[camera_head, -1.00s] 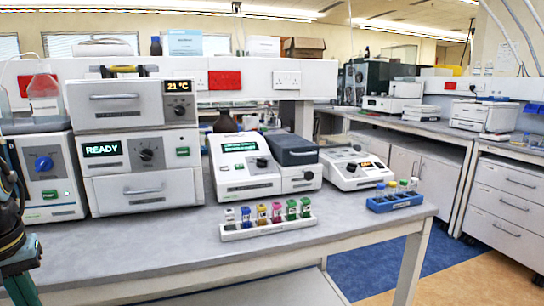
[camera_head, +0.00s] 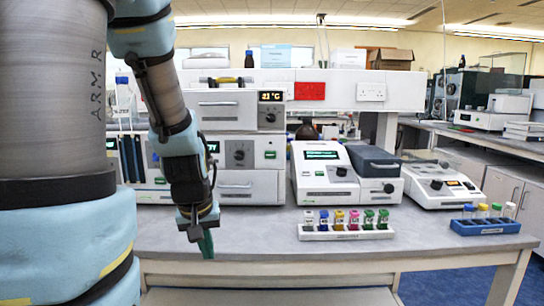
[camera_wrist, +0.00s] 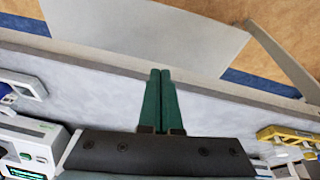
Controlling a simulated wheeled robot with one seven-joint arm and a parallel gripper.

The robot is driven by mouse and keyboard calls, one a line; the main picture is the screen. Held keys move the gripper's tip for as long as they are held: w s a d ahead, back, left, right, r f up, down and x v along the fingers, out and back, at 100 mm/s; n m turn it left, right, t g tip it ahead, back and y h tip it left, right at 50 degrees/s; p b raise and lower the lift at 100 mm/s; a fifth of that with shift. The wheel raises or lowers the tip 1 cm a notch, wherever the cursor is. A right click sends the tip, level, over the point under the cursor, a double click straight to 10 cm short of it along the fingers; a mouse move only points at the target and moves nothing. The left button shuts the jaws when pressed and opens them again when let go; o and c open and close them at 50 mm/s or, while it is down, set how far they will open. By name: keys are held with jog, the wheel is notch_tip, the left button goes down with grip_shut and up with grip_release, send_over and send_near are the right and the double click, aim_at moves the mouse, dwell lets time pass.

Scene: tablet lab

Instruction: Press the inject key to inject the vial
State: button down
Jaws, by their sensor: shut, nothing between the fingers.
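My gripper (camera_head: 206,243) hangs at the bench's front edge, left of the vial rack and in front of the stacked white instrument (camera_head: 235,187). Its green fingers are shut and empty; they also show in the wrist view (camera_wrist: 160,100). They are clear of every instrument. The stack has a black knob, a green key (camera_head: 270,155) and a green-lit display (camera_head: 213,146), mostly hidden by my arm. I cannot read which key is the inject key. Several colour-capped vials stand in a white rack (camera_head: 345,236). I cannot see a vial inside an instrument.
A white instrument with a green display (camera_head: 321,180) stands right of the stack, beside a dark-lidded block (camera_head: 375,165). Further right are another white instrument (camera_head: 438,186) and a blue vial rack (camera_head: 486,228). The grey bench (camera_head: 260,235) is clear between rack and arm.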

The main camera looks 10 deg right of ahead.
aim_at(271, 155)
jog(key=w+d+r+n+t, duration=0.1)
jog(key=w+d+t, duration=0.1)
jog(key=w+d, duration=0.1)
jog(key=w+d+r+n+t, duration=0.1)
jog(key=w+d+r, duration=0.1)
jog(key=w+d, duration=0.2)
jog(key=w+d+r+n+t+h, duration=0.1)
jog(key=w+d+t, duration=0.1)
jog(key=w, duration=0.3)
jog(key=shift+w+d+r+n+t+p, duration=0.15)
jog(key=shift+w+d+r+p, duration=0.05)
jog(key=shift+d, duration=0.2)
jog(key=shift+w+d+r+n+t+p, duration=0.15)
jog(key=shift+d+p, duration=0.05)
jog(key=shift+d, duration=0.2)
jog(key=w+d+r+n+t+y+p, duration=0.1)
jog(key=w+d+r+n+t+y, duration=0.45)
jog(key=d+r+n, duration=0.2)
jog(key=s+r+n+y, duration=0.1)
jog(key=s+n+y, duration=0.5)
jog(key=shift+a+r, duration=0.2)
jog(key=shift+r, duration=0.2)
jog(key=shift+s, duration=0.1)
jog(key=w+d+p, duration=0.1)
jog(key=w, duration=0.7)
jog(key=shift+w+d, duration=0.3)
jog(key=shift+w, duration=0.05)
jog(key=shift+w, duration=0.1)
jog(key=shift+w, duration=0.3)
